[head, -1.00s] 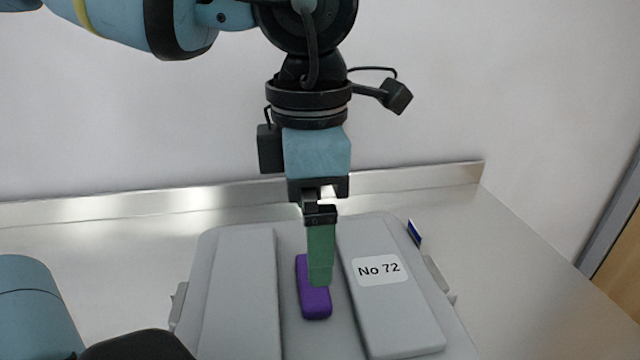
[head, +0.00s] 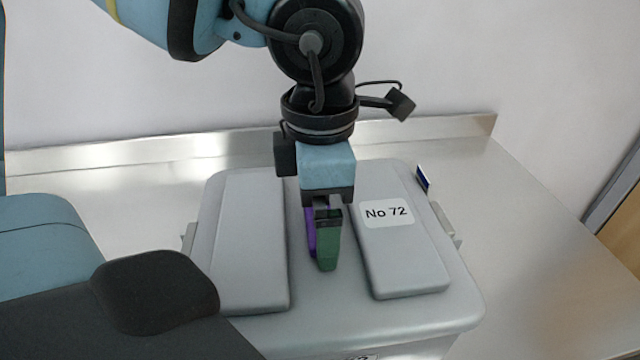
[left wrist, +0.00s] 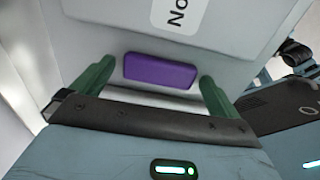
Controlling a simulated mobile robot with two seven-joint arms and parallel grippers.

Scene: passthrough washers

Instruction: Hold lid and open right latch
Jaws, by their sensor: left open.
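A grey box with a grey lid (head: 322,300) sits on the steel counter. A purple handle (head: 310,238) stands in the groove between the lid's two raised panels, partly hidden by my left gripper. My left gripper (head: 327,258) reaches down over it with green fingers. In the left wrist view the gripper (left wrist: 155,80) is open, with the purple handle (left wrist: 160,71) between its fingertips and gaps at both sides. The right latch (head: 446,222) is a grey tab on the box's right side, apart from the gripper. My right gripper is not in view.
A label reading "No 72" (head: 387,213) is on the right panel. A similar tab (head: 188,237) is on the box's left side. A small blue and white item (head: 423,179) stands at the back right. The counter (head: 540,270) is clear at right.

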